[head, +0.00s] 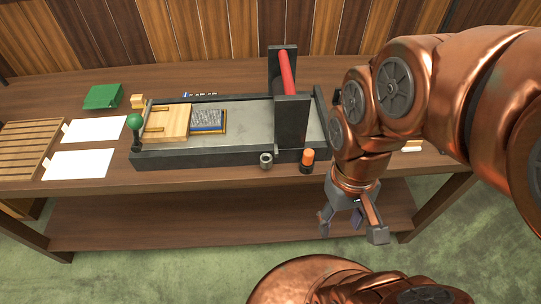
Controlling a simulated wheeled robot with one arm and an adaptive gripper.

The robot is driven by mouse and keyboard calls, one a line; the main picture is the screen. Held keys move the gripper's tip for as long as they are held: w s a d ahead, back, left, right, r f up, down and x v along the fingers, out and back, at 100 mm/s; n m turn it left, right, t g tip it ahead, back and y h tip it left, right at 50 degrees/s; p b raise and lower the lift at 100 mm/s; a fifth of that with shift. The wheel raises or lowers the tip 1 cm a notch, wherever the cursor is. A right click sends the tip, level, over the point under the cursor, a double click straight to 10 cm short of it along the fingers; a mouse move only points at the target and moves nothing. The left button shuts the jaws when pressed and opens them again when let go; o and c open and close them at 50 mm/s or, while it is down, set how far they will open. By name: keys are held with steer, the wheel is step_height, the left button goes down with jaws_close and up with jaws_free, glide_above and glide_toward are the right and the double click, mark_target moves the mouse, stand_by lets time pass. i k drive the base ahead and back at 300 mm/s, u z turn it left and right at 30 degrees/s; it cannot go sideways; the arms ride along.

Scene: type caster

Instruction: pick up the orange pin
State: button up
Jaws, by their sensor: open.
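The orange pin (308,156) stands upright near the table's front edge, its orange top above a dark lower part. It is just in front of the dark machine's right upright. My gripper (352,234) hangs open and empty to the right of the pin and nearer to me, out past the table's front edge. Its fingers point down and do not touch the pin.
A small grey ring-shaped piece (266,160) stands left of the pin. The dark press bed (180,157) with a red roller (287,73) is behind. White sheets (78,163), a green block (102,97) and a slatted wooden rack (25,145) lie left.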

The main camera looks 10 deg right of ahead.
mark_target(309, 153)
steer(key=k, duration=1.3)
steer(key=u, duration=0.5)
steer(key=i, duration=0.7)
steer(key=u, duration=0.5)
